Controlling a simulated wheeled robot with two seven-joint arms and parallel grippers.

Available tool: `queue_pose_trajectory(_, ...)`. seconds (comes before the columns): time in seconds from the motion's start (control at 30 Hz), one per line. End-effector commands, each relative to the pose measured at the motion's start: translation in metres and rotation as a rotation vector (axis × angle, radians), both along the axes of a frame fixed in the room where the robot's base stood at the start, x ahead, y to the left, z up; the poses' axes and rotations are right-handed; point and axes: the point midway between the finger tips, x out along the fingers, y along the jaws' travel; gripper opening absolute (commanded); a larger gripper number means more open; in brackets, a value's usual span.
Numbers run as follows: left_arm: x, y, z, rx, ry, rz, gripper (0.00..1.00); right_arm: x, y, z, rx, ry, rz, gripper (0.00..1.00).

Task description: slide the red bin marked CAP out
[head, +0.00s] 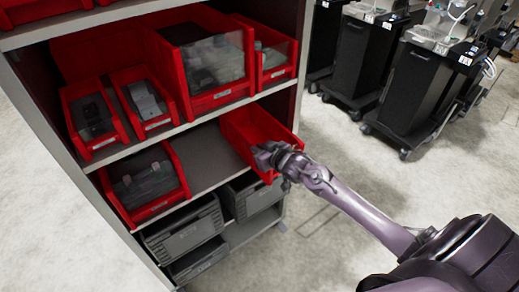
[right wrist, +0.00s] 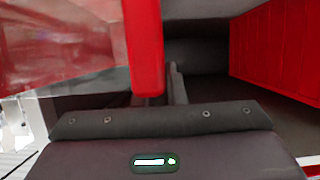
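A red open-topped bin (head: 245,127) sits at the right end of the middle shelf in the head view. Its label is not readable, so I cannot confirm the CAP mark. My right gripper (head: 268,156) is at the front of this bin and covers part of it. In the right wrist view, a red bin edge (right wrist: 144,50) runs down close to the gripper palm. One dark finger (right wrist: 177,85) shows just right of that edge; the other finger is hidden. Whether the fingers press on the red part is not clear. My left gripper is not in view.
Another red bin (head: 162,208) stands left on the same shelf (head: 207,150), with a bare gap between. Several red bins fill the shelf above, and grey crates (head: 185,233) are below. Black carts (head: 415,88) stand at the right; the floor before the shelf is clear.

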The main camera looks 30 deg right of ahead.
Motion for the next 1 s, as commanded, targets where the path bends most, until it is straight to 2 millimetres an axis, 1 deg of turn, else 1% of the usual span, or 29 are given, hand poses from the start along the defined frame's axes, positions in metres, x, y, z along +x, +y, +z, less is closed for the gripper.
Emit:
queue_pose_trajectory(0.03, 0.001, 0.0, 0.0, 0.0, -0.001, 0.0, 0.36, 0.0, 0.0, 0.0, 0.0, -0.001, 0.0, 0.18)
queue_pose_trajectory(0.17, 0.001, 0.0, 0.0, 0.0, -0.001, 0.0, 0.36, 0.0, 0.0, 0.0, 0.0, -0.001, 0.0, 0.35)
queue_pose_trajectory(0.4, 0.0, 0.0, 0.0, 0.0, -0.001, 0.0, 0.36, 0.0, 0.0, 0.0, 0.0, 0.0, 0.0, 0.35)
queue_pose_trajectory(0.5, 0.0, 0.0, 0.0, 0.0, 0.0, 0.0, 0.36, -0.003, 0.0, 0.0, 0.0, 0.001, 0.0, 0.35)
queue_pose_trajectory(0.57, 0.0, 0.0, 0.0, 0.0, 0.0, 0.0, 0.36, -0.008, -0.001, 0.002, 0.0, 0.001, 0.0, 0.35)
queue_pose_trajectory(0.83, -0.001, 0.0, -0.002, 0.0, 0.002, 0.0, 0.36, -0.046, -0.004, 0.017, 0.0, 0.002, 0.002, 0.35)
queue_pose_trajectory(1.0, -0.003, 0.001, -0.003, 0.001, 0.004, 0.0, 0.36, -0.064, -0.006, 0.025, -0.001, 0.001, 0.0, 0.35)
